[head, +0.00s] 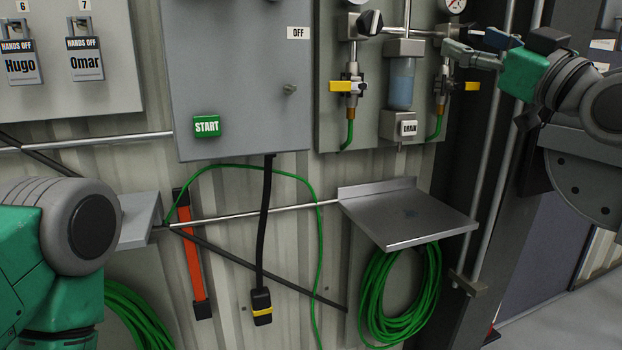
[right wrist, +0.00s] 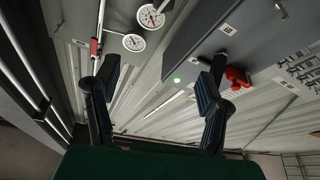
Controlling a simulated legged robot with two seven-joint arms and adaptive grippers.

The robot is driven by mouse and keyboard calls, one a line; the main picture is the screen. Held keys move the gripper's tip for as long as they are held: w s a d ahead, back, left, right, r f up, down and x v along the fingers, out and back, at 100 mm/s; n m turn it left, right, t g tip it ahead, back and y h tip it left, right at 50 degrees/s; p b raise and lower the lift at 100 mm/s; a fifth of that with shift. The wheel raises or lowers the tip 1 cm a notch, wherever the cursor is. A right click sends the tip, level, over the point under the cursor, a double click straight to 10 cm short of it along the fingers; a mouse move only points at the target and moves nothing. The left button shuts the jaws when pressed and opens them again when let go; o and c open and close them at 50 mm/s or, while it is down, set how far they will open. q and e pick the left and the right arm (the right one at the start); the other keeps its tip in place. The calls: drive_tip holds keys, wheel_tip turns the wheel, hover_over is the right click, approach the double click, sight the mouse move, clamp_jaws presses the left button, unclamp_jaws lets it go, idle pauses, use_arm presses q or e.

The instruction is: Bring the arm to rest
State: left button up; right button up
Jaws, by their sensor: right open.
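My right arm (head: 540,68) comes in from the upper right, raised in front of the right end of the air-treatment panel. Its gripper (head: 472,46) points left, near the pipework at the panel's top right. In the right wrist view the two dark fingers of the right gripper (right wrist: 156,88) stand wide apart with nothing between them. I cannot tell whether a finger touches the pipe behind. My left arm (head: 50,255) shows only as a green and grey joint at the lower left. The left gripper is out of view.
A grey cabinet with a green START button (head: 206,127) hangs in the middle. A yellow-handled valve (head: 348,87) and a clear bowl (head: 402,82) are on the panel. A metal shelf (head: 408,215) juts out below, over a coiled green hose (head: 400,295). Gauges (right wrist: 151,16) show in the wrist view.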

wheel_tip(320, 180, down, 43)
drive_tip(key=s+a+m+g+h+b, duration=0.2)
drive_tip(key=a+m+g+h+b, duration=0.15)
drive_tip(key=g, duration=0.45)
drive_tip(key=s+d+f+m+g+h+b, duration=0.1)
drive_tip(key=s+f+g+h, duration=0.15)
drive_tip(key=s+f, duration=0.65)
drive_tip(key=s+d+f+m+g+h+b, duration=0.15)
drive_tip(key=s+f+g, duration=0.3)
drive_tip(key=f, duration=0.75)
use_arm(q)
wheel_tip(320, 180, down, 7)
drive_tip(key=b, duration=0.1)
drive_tip(key=shift+w+a+f, duration=0.15)
drive_tip(key=shift+w+f, duration=0.05)
drive_tip(key=shift+w, duration=0.15)
use_arm(e)
drive_tip(key=s+d+f+g, duration=0.1)
drive_tip(key=s+f, duration=0.2)
drive_tip(key=s, duration=0.3)
drive_tip(key=s+d+f+m+g+h, duration=0.1)
drive_tip(key=s+d+f, duration=0.1)
drive_tip(key=s+f, duration=0.2)
drive_tip(key=s+d+f+g+h, duration=0.1)
drive_tip(key=s+f, duration=0.3)
drive_tip(key=s, duration=0.6)
drive_tip(key=shift+s+d+m+g, duration=0.15)
drive_tip(key=shift+d+m+g, duration=0.3)
drive_tip(key=shift+g, duration=0.15)
